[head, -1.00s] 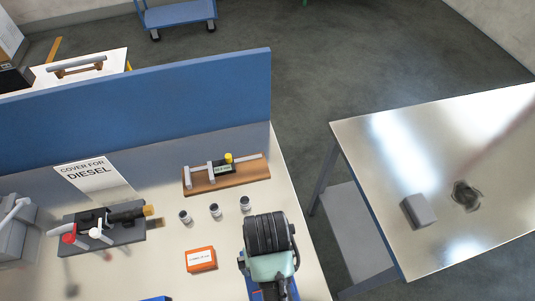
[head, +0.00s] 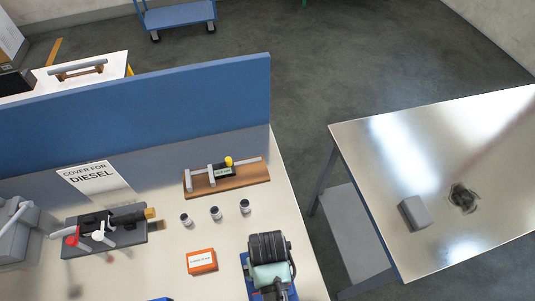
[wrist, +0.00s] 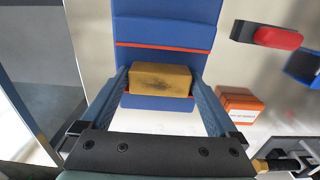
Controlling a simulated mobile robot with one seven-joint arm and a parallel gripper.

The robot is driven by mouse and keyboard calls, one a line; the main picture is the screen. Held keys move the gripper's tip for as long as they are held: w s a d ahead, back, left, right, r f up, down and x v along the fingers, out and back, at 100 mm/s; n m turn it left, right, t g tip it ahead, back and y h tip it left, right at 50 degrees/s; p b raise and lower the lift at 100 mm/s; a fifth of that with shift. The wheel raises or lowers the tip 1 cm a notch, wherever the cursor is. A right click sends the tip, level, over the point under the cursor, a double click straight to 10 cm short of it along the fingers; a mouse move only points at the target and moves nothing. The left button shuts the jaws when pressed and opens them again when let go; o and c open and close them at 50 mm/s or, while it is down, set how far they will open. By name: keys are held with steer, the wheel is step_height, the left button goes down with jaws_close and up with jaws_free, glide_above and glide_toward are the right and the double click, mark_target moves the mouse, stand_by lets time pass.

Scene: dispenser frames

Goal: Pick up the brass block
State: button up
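The brass block (wrist: 161,79) is a yellowish box in the wrist view, resting on a blue stand (wrist: 165,32) with red lines. My gripper (wrist: 160,77) has one finger on each side of it, near its left and right ends. Narrow gaps seem to show, and I cannot tell whether either finger touches. In the head view my arm hides the block and fingers; only a blue edge of the stand (head: 249,272) shows beside it.
A wooden board with a rod fixture (head: 227,179) stands farther back, before a blue partition (head: 140,108). A separate metal table (head: 400,150) is right.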

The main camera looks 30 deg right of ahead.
steer(key=c, duration=1.3)
